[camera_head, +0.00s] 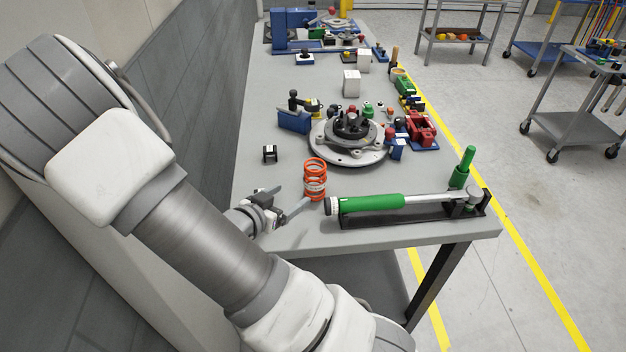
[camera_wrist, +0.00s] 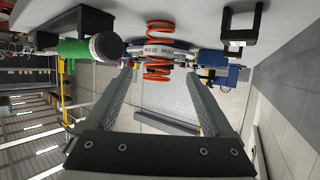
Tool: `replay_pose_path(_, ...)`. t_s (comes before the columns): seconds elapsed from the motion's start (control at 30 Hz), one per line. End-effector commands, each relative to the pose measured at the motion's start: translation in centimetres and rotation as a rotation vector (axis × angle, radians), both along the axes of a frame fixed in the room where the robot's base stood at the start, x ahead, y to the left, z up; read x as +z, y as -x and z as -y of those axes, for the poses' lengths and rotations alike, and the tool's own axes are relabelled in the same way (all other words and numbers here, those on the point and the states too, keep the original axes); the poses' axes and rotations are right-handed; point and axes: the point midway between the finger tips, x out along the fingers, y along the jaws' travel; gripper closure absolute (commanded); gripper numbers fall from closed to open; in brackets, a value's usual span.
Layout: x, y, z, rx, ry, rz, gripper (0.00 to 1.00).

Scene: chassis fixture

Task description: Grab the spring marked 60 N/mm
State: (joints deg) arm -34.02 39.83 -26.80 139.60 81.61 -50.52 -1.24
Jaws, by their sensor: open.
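One orange coil spring (camera_head: 315,180) stands upright near the front of the grey table. It has a white label band around its middle, whose print is too small to read surely. In the wrist view the spring (camera_wrist: 158,29) shows ahead of my gripper, between the lines of the two fingers. My gripper (camera_head: 291,197) is low over the table, just left of the spring. Its fingers are apart with nothing between them, and they also show open in the wrist view (camera_wrist: 160,74). I cannot tell the exact gap between fingertips and spring.
A green hydraulic hand pump (camera_head: 372,203) lies right of the spring, close to it. A small black bracket (camera_head: 270,154) stands behind left. A round grey flange assembly (camera_head: 347,152) sits behind. The table's front edge (camera_head: 400,240) is near.

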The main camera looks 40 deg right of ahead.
Motion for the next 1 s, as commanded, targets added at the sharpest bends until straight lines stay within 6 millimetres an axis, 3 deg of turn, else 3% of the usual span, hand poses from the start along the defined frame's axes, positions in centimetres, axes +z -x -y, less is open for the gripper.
replay_pose_path(0.1, -1.3, -0.9, 2.5, -0.004, 0.002, -0.002, 0.13)
replay_pose_path(0.3, -2.6, -2.2, 5.7, -0.003, 0.0, -0.001, 0.13)
replay_pose_path(1.0, -5.2, -4.4, 11.3, 0.002, -0.003, 0.0, 0.13)
